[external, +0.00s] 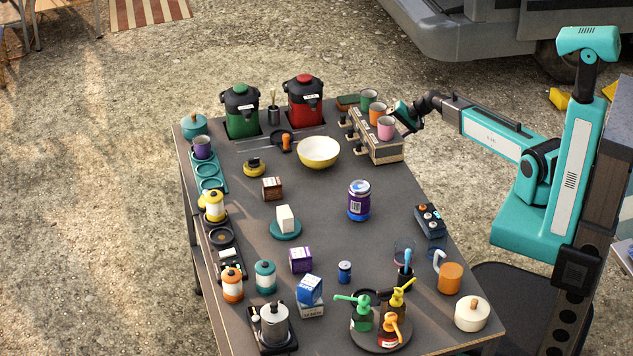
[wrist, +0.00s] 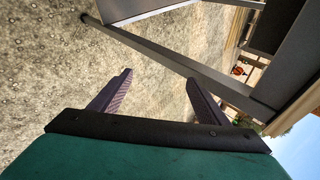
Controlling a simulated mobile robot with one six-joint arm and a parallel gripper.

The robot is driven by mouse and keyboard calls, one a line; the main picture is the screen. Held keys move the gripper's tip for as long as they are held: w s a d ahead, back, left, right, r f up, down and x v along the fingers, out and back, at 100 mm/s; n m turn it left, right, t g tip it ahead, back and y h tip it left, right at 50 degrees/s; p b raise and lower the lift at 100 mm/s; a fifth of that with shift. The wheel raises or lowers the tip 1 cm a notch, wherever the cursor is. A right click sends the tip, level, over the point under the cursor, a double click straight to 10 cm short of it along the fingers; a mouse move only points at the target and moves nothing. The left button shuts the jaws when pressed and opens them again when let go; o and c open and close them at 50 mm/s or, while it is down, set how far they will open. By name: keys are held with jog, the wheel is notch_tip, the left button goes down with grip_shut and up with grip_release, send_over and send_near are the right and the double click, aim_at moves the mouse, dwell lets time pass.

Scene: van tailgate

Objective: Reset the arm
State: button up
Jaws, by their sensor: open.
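My gripper (external: 402,112) is at the far right side of the table, at the end of my teal arm, which reaches in from the right. It is close beside the coffee machine (external: 388,151) with cups on top; whether it touches is unclear. In the wrist view, my gripper (wrist: 159,78) has its two dark fingers spread apart with nothing between them. Gravel ground (wrist: 150,55) shows behind the fingers, and long grey beams cross the upper right.
The dark table (external: 325,240) holds many items. The pink cup (external: 386,128), orange cup (external: 377,110) and green cup (external: 369,96) stand on the machine.

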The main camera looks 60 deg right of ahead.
jog(key=s+a+f+n+g+p, duration=0.4)
jog(key=s+a+f+n+g, duration=0.25)
jog(key=s+a+f, duration=1.2)
jog(key=s+a+f+n+g+h+p, duration=0.1)
jog(key=s+a+n+g+p, duration=0.1)
jog(key=s, duration=1)
jog(key=s+a+f+n+g+h+p, duration=0.1)
jog(key=s+a+n+g, duration=0.3)
jog(key=s, duration=0.8)
jog(key=shift+a+f+g+h+p, duration=0.4)
jog(key=shift+a+f+g+p, duration=0.1)
jog(key=shift+a+g+p, duration=0.3)
